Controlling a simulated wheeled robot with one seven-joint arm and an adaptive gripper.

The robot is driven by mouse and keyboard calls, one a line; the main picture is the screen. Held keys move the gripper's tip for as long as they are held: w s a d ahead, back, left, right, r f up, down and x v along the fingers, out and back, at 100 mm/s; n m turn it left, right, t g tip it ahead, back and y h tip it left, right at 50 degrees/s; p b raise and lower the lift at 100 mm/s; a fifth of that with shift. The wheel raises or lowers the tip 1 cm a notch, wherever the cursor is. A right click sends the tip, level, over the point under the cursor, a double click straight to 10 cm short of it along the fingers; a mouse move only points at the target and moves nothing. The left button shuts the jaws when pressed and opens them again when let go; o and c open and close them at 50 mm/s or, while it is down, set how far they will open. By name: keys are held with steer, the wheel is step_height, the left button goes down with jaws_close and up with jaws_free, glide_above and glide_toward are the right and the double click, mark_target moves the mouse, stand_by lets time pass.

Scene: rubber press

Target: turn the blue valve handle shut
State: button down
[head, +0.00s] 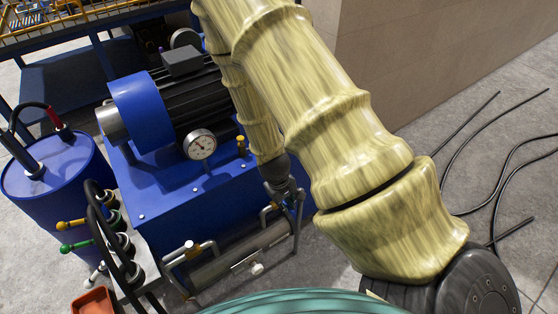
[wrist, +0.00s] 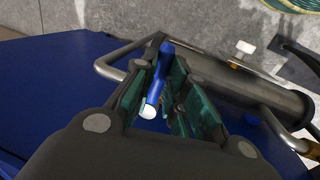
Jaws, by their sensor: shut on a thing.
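The blue valve handle (wrist: 157,84) shows in the wrist view as a narrow blue lever with a pale, rounded end, lying between my fingers. My gripper (wrist: 167,60) is shut on it, with the teal finger pads on either side. In the head view my gripper (head: 284,192) points down at the right end of the grey cylinder and its pipes. There the fingers mostly hide the handle. The handle's far end and the valve body cannot be made out clearly.
The grey cylinder (wrist: 250,85) with bent pipes lies beside the handle. A blue tank (head: 160,205) carries a motor and a gauge (head: 200,144). A blue drum (head: 60,185) and hoses stand left. Black cables (head: 480,165) lie on the floor to the right.

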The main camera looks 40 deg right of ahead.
steer(key=shift+s+m, duration=0.1)
steer(key=shift+m, duration=0.2)
steer(key=c, duration=1.4)
jaws_free()
steer(key=shift+c, duration=0.2)
steer(key=shift+r, duration=0.1)
step_height(320, 180, up, 12)
steer(key=a, duration=0.2)
steer(key=shift+a+f, duration=0.2)
steer(key=shift+f, duration=0.05)
steer(key=s+a+f+y+p, duration=0.1)
steer(key=s+a+f+p, duration=0.1)
steer(key=s+a+f, duration=0.4)
steer(key=s+a+f+y+p, duration=0.1)
steer(key=s+a+f+p, duration=0.2)
steer(key=s+a+f, duration=0.3)
steer(key=s+f, duration=0.5)
steer(key=s, duration=0.1)
steer(key=shift+s+f, duration=0.25)
steer(key=shift+s, duration=0.1)
